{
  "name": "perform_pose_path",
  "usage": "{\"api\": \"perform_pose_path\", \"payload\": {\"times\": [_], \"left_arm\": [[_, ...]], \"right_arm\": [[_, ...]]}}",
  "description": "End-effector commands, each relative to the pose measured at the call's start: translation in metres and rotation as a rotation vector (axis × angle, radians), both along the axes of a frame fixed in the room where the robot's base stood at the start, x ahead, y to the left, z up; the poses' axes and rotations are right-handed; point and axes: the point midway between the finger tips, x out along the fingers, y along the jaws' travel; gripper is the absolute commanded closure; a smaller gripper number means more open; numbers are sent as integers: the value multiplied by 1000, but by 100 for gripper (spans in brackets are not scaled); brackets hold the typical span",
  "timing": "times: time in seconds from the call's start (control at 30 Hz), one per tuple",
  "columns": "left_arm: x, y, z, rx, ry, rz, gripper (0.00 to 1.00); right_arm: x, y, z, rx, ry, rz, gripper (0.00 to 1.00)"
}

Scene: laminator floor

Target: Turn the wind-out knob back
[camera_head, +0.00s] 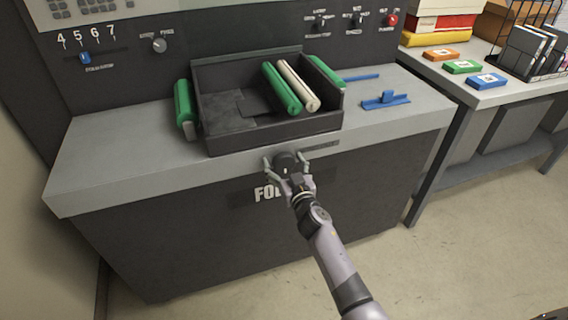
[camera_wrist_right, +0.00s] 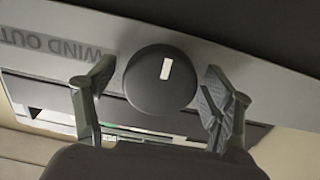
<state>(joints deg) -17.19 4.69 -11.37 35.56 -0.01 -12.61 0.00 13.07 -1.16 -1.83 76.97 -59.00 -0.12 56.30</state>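The wind-out knob (camera_wrist_right: 160,80) is a round dark knob with a white pointer mark, beside the "WIND OUT" lettering in the right wrist view. In the head view the knob (camera_head: 286,163) sits on the front edge of the machine's grey counter. My right gripper (camera_head: 288,166) is at the knob, one finger on either side. In the right wrist view my right gripper (camera_wrist_right: 155,92) is open, with gaps between both fingers and the knob. My left gripper is not in view.
A dark tray (camera_head: 225,90) with green and cream rolls stands on the grey counter (camera_head: 120,145) behind the knob. A blue bracket (camera_head: 386,101) lies right of it. A side table (camera_head: 480,92) at the right holds coloured blocks and a rack. The floor in front is clear.

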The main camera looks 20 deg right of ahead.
Motion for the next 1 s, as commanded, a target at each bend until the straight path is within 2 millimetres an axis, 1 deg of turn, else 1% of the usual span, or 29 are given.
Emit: {"api": "perform_pose_path", "payload": {"times": [0.03, 0.07, 0.67, 0.87, 1.0], "left_arm": [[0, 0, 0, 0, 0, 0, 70], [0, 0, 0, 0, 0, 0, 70], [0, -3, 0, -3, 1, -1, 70], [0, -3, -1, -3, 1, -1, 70], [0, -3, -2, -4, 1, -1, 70]], "right_arm": [[0, 0, 0, 0, 0, 0, 30], [0, 0, 0, 0, 0, 0, 32], [0, 0, 0, 0, 0, 1, 72], [0, 0, 0, -12, 0, 1, 73], [0, 0, -1, -51, -2, 1, 73]]}}
